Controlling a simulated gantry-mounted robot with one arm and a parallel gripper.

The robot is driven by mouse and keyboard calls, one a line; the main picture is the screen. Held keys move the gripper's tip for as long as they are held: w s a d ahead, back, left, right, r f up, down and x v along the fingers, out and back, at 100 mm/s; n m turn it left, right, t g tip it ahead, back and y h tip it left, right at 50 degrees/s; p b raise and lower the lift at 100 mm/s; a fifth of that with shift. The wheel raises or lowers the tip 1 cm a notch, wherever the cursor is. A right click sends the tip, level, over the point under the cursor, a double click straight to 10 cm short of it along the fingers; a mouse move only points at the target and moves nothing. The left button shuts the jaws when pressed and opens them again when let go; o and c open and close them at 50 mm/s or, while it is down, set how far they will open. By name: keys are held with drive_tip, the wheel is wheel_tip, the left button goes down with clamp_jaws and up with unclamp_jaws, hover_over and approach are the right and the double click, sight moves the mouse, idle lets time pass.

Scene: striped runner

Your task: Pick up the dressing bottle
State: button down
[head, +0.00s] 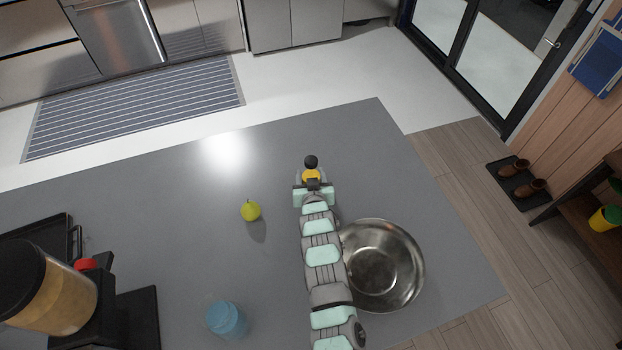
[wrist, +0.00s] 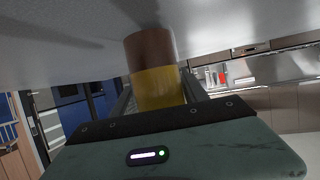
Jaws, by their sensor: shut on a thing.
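The dressing bottle (head: 311,173) has a dark cap and a yellow body. In the head view it stands out beyond the end of my arm, over the grey counter. My gripper (head: 312,183) is shut on it, and the gripper hides the bottle's lower part. In the wrist view the bottle (wrist: 155,75) shows as a brown and yellow cylinder between the fingers of my gripper (wrist: 158,95). I cannot tell from these views whether the bottle touches the counter.
A metal bowl (head: 385,265) sits right beside my arm. A green apple (head: 250,211) lies left of it. A blue jar (head: 225,318) and a blender-like appliance (head: 50,295) stand at the lower left. The counter (head: 150,210) is clear around the upper middle.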

drive_tip(key=shift+r, duration=0.15)
wheel_tip(320, 180, up, 20)
drive_tip(key=b, duration=0.2)
hover_over(309, 170)
wheel_tip(309, 170, down, 6)
drive_tip(key=shift+f, duration=0.15)
drive_tip(key=s+f+m+h, duration=0.1)
drive_tip(key=s+f, duration=0.5)
drive_tip(key=s, duration=0.3)
drive_tip(key=s+r+p, duration=1)
drive_tip(key=r+p, duration=0.4)
drive_tip(key=p, duration=0.4)
drive_tip(key=shift+d, duration=0.35)
drive_tip(key=shift+s, duration=0.1)
drive_tip(key=c, duration=1.1)
unclamp_jaws()
clamp_jaws()
